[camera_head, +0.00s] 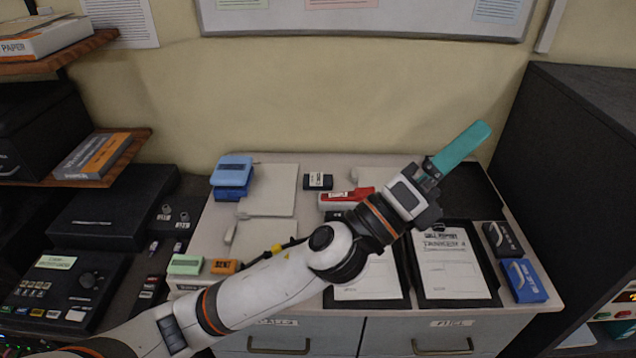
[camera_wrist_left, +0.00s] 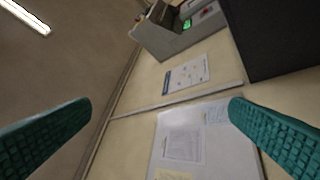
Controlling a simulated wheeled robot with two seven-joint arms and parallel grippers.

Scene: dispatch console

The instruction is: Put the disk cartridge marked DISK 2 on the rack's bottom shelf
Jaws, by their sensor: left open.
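I cannot read DISK 2 on any item, so I cannot tell which one is that cartridge. A blue case (camera_head: 525,281) and a black case (camera_head: 503,240) lie at the right end of the desk. A small black labelled block (camera_head: 318,181) lies near its back. Two wooden shelves are at the left: an upper one (camera_head: 75,49) and a lower one (camera_head: 127,172); I cannot tell whether they are the rack. My left gripper (camera_head: 482,131) is raised over the desk's back right, pointing up and right. Its teal fingers are apart and empty in the left wrist view (camera_wrist_left: 165,125).
Blue boxes (camera_head: 232,172) are stacked at the desk's back left. Green (camera_head: 185,264) and orange (camera_head: 224,267) blocks lie at its front left. A dark cabinet (camera_head: 575,150) bounds the right.

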